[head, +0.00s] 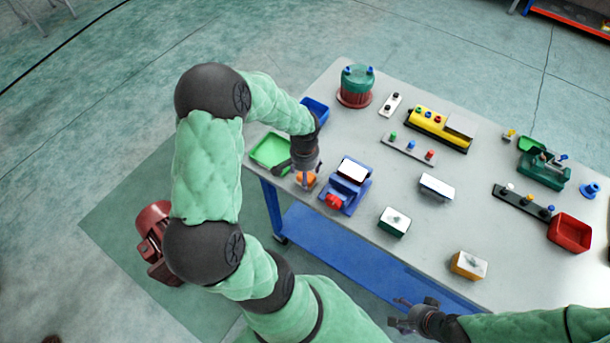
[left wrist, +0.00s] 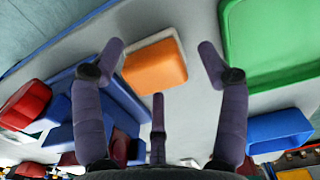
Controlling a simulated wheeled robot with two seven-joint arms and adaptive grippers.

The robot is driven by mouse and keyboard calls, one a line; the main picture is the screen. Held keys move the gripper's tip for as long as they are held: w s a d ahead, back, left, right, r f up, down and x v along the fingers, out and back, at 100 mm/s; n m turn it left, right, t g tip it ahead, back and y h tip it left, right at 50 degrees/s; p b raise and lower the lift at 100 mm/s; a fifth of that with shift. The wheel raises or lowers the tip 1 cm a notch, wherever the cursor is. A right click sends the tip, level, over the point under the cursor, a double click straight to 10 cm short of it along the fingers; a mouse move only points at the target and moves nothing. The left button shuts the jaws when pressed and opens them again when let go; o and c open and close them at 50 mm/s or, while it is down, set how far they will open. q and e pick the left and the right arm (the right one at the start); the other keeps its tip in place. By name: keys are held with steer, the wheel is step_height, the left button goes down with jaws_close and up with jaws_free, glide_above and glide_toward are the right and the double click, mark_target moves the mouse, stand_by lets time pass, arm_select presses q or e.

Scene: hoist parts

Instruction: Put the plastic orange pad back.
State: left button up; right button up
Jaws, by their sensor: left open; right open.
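A small orange block (head: 311,179), seemingly the plastic orange pad, lies on the table near its left edge. It shows in the left wrist view (left wrist: 157,70) with a pale side. My left gripper (head: 304,184) is over it, partly covering it in the head view. In the left wrist view the open fingers (left wrist: 165,62) spread to either side of the block, apart from it. My right gripper (head: 399,312) is open and empty by the table's front edge. Another orange block (head: 459,264) with a white top stands at the front right.
A green tray (head: 262,153) and a blue bin (head: 318,108) lie left of and behind the left gripper. A blue fixture (head: 357,190) with a red part (head: 334,201) stands close on the right. Several blocks and peg strips spread over the table; bare table lies between them.

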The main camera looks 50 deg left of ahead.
arm_select(q)
step_height(320, 180, up, 11)
steer(key=p, duration=0.2)
steer(key=shift+f, duration=0.15)
stand_by(1.2)
